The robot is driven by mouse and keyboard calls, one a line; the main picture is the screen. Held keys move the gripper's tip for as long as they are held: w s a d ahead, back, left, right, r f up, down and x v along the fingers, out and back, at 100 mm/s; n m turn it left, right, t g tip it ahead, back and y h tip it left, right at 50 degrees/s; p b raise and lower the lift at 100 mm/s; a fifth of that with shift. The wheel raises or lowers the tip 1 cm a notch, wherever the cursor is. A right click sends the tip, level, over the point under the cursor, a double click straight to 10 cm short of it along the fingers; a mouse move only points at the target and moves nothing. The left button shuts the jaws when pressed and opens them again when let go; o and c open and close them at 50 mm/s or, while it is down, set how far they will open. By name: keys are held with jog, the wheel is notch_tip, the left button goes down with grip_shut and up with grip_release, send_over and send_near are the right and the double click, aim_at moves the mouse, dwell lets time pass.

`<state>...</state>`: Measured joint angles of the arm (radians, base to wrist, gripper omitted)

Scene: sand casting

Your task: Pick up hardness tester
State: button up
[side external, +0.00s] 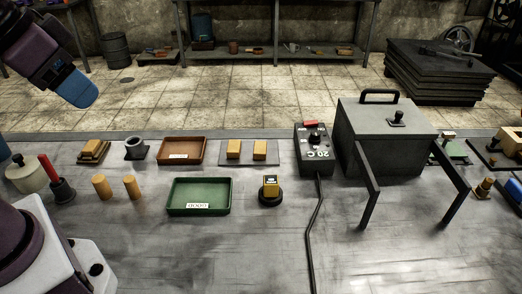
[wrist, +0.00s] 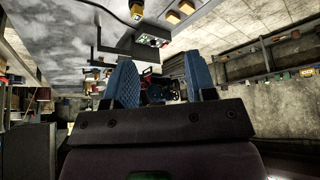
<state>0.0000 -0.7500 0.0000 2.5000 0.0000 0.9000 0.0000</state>
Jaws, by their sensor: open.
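A small yellow device with a dark screen, which looks like the hardness tester (side external: 270,186), stands upright on a round black base (side external: 271,198) near the middle of the metal bench. My gripper (side external: 76,92) is high at the upper left of the side view, well away from the tester and above it. In the wrist view, the two blue fingers of my gripper (wrist: 161,80) are spread apart with nothing held between them.
A green tray (side external: 199,210) lies left of the tester, and a brown tray (side external: 182,160) behind that. A black control box (side external: 313,150) with a cable stands to the right, beside a large grey box (side external: 386,142) with a handle. The bench front is mostly clear.

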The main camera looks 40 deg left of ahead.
jog(key=shift+o, duration=1.1)
jog(key=m+g, duration=0.6)
jog(key=m, duration=0.3)
send_over(271, 179)
notch_tip(271, 179, down, 19)
notch_tip(271, 179, down, 13)
jog(key=shift+f, duration=0.1)
